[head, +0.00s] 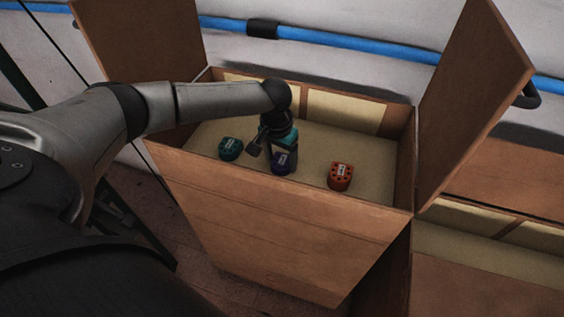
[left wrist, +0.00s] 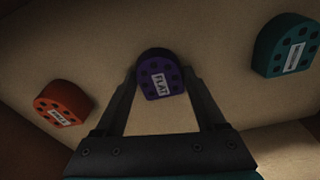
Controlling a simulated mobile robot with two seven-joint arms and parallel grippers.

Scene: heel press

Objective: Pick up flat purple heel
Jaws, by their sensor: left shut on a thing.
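The flat purple heel (head: 281,162) is in the open wooden box, between a green heel and an orange heel. In the left wrist view, the purple heel (left wrist: 160,76) carries a white label reading FLAT and sits between my fingertips. My left gripper (head: 268,152) reaches down into the box from above, and it is shut on the purple heel; its two fingers also show in the left wrist view (left wrist: 162,88). Whether the heel touches the box floor cannot be told. My right gripper is in neither view.
The green heel (head: 230,149) lies left of the purple one, and the orange heel (head: 340,176) lies to the right. The wooden box (head: 270,222) has raised walls and open flaps (head: 478,95) at both sides. Another open box (head: 500,243) stands at the right.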

